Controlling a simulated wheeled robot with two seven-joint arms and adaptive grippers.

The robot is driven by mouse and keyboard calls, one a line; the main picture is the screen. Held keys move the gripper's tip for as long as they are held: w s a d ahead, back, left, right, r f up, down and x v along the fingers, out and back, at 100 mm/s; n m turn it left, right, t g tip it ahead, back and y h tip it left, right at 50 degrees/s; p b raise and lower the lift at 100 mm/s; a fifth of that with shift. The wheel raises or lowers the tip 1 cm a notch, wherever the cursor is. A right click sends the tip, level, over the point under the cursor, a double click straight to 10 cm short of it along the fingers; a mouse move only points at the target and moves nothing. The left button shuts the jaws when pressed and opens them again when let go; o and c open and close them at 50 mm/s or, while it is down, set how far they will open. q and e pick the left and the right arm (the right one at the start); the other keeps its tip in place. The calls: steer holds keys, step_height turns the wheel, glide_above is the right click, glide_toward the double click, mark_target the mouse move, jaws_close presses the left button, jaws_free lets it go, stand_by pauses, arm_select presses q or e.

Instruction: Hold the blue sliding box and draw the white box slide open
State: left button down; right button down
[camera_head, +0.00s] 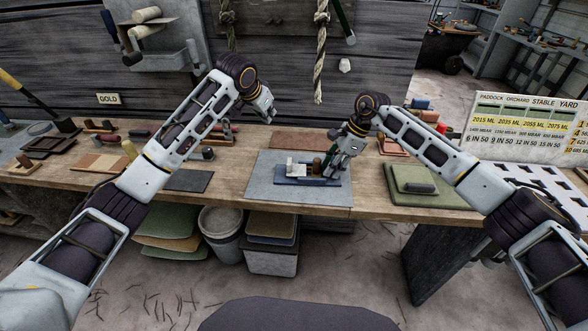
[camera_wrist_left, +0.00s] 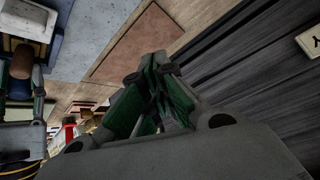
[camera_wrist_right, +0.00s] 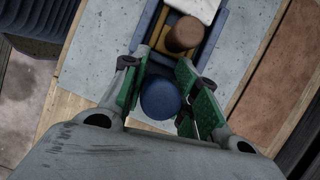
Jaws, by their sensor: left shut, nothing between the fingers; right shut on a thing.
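The blue sliding box (camera_head: 307,181) lies on a grey mat on the bench. Its white slide (camera_head: 296,168) shows at the left end, with a brown cylinder (camera_head: 316,165) beside it. My right gripper (camera_head: 333,171) is at the box's right end. In the right wrist view its green fingers are shut on the box's round blue end knob (camera_wrist_right: 160,99); the brown cylinder (camera_wrist_right: 184,33) and white slide (camera_wrist_right: 195,8) lie beyond. My left gripper (camera_head: 270,116) is shut and empty, raised behind and left of the box. Its closed fingers show in the left wrist view (camera_wrist_left: 152,105).
The grey mat (camera_head: 262,188) has bare room left of the box. A dark flat plate (camera_head: 188,180) lies further left, and a green pad (camera_head: 425,180) with a dark block lies to the right. The plank wall (camera_head: 285,90) with hanging ropes stands behind the bench.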

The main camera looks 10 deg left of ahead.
arm_select(q)
steer(key=s+d+f+m+g, duration=0.2)
steer(key=s+d+m+g, duration=0.1)
steer(key=s+d, duration=0.8)
steer(key=shift+d+f+g, duration=0.15)
steer(key=shift+d+g, duration=0.1)
steer(key=shift+g, duration=0.55)
steer(key=shift+f, duration=0.15)
